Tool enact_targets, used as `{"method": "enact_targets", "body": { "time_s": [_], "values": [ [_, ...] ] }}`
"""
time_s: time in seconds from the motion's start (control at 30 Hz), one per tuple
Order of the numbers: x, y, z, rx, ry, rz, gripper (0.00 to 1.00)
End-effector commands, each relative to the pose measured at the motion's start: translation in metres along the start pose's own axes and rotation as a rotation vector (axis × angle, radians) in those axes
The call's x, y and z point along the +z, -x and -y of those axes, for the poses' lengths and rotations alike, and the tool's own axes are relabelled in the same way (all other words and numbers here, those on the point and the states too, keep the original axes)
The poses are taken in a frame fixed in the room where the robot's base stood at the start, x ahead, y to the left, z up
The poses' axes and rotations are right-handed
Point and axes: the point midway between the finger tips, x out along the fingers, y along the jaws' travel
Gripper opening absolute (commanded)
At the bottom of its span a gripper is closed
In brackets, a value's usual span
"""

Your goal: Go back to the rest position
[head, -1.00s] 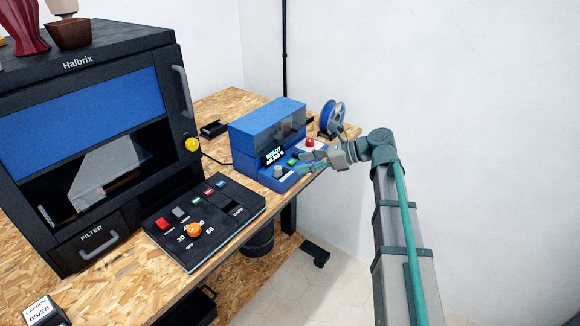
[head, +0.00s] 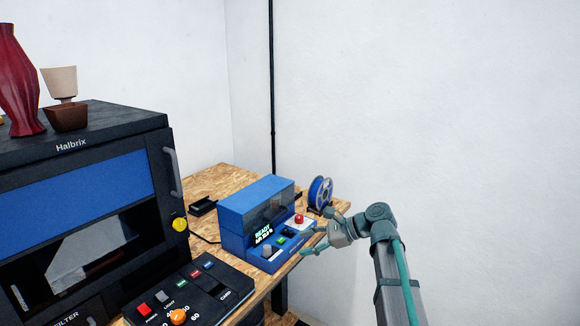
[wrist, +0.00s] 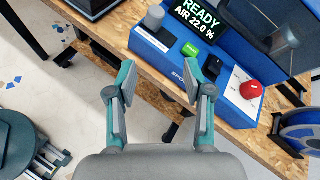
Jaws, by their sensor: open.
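My gripper (head: 316,241) is open and empty. It is in front of the blue machine (head: 257,205), just off the table's right front edge. In the wrist view my gripper (wrist: 158,92) shows two spread fingers with the table edge and floor between and beyond them. The blue machine's panel in the wrist view has a display (wrist: 194,16) reading READY AIR 22.0 %, a grey knob (wrist: 154,17), a green button (wrist: 190,50) and a red button (wrist: 250,89). The fingers look apart from the panel.
The black Halbrix printer (head: 150,128) stands at left, with a red vase (head: 19,85) on top. A control box (head: 205,290) lies in front of it. A blue filament spool (head: 320,191) stands behind my gripper. Free room lies to the right, before the white wall.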

Motion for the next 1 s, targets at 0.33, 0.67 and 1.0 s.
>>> {"method": "enact_targets", "body": {
  "time_s": [0.33,0.67,1.0],
  "values": [
    [-0.141,-0.039,-0.08,0.148,0.464,-0.307,0.52],
    [-0.271,-0.074,-0.216,0.504,0.763,-0.434,0.52],
    [-0.352,-0.085,-0.374,0.888,0.948,-0.382,0.52]
  ]
}}
